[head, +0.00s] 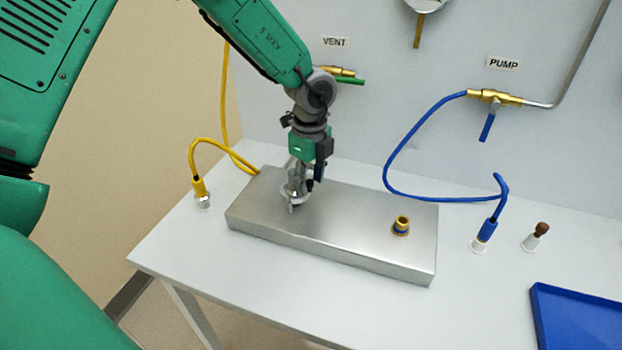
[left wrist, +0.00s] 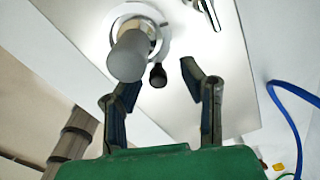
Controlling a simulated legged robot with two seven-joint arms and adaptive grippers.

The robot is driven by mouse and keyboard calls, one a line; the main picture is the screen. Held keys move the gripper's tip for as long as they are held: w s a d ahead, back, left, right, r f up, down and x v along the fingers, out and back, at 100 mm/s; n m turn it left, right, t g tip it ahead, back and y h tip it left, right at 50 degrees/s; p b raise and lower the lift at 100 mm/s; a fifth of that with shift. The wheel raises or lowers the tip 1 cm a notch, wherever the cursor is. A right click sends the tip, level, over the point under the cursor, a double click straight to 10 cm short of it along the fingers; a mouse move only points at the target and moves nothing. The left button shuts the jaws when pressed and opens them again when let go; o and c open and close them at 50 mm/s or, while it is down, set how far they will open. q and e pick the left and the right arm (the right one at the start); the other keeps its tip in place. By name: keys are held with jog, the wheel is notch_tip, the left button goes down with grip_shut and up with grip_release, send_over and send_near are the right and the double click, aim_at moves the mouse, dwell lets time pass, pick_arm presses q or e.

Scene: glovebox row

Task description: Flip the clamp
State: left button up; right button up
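A silver clamp with a round flange (head: 294,191) stands on the left part of the steel block (head: 345,222). In the left wrist view the flange (left wrist: 155,17) shows with a grey cylinder (left wrist: 128,58) in front and a small black knob (left wrist: 158,76) at its side. My left gripper (head: 312,172) points down right at the clamp and partly covers it in the head view. In the left wrist view its two fingers (left wrist: 160,82) are spread, with the black knob seen between the tips. I cannot tell whether they touch it. My right gripper is not in view.
A brass port (head: 401,226) stands on the block's right half. A yellow hose (head: 198,185) ends at the left and a blue hose (head: 487,231) at the right. A brown-topped plug (head: 537,236) and a blue tray (head: 575,318) are farther right. VENT and PUMP valves sit on the wall.

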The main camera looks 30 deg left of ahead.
pick_arm(q)
jog(key=shift+a, duration=0.1)
grip_shut()
